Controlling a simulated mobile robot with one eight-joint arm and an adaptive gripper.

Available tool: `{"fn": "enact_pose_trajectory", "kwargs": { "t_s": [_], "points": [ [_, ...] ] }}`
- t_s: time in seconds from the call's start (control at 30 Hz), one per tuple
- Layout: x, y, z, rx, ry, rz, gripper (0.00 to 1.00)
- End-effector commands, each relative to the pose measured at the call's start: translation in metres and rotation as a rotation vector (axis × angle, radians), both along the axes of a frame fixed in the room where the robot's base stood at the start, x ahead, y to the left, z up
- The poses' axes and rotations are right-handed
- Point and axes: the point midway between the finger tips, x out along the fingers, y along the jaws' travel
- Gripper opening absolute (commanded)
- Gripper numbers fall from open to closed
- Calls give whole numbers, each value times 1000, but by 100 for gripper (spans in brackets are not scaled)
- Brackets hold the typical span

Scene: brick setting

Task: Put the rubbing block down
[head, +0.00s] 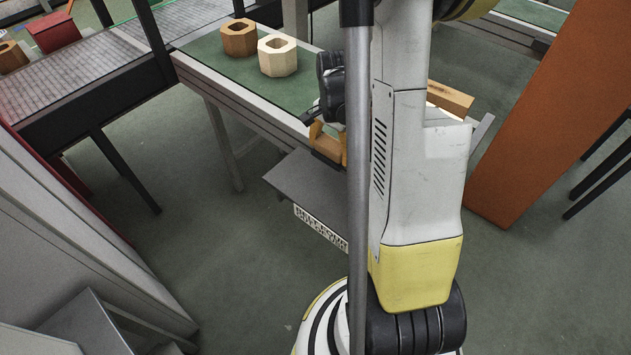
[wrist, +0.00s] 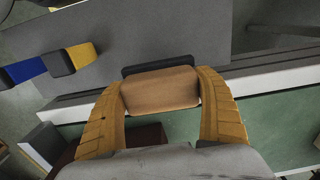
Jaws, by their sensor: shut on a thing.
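The rubbing block (wrist: 160,88) is a brown block with a dark strip along its far side in the wrist view. My gripper (wrist: 163,100) is shut on it, with one tan finger against each end. In the head view my gripper (head: 330,146) is partly hidden behind a grey pole and my arm. The rubbing block (head: 325,148) shows only in part there, near the grey shelf (head: 300,185) at the green table's front edge. Grey surface lies beyond the block in the wrist view. I cannot tell whether the block touches it.
The green-topped table (head: 210,60) holds a brown hollow block (head: 238,40) and a cream hollow block (head: 277,58). A wooden bar (head: 450,98) lies right of my arm. A roller conveyor (head: 80,70) stands left, and a tall orange panel (head: 540,120) stands right. The grey shelf's left part is clear.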

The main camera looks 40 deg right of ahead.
Motion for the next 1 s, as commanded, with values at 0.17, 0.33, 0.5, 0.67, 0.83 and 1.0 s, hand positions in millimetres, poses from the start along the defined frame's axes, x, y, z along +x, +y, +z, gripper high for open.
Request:
{"fn": "enact_pose_trajectory", "kwargs": {
  "t_s": [0.17, 0.33, 0.5, 0.67, 0.83, 1.0],
  "points": [
    [0, 39, -26, 0, 0, 4, 40],
    [0, 54, -33, 0, 0, 2, 40],
    [0, 55, -50, 0, 0, 1, 40],
    [0, 55, -74, 0, 0, 1, 40],
    [0, 55, -73, 0, 0, 2, 40],
    [0, 55, -76, 0, 0, 2, 40]
  ]
}}
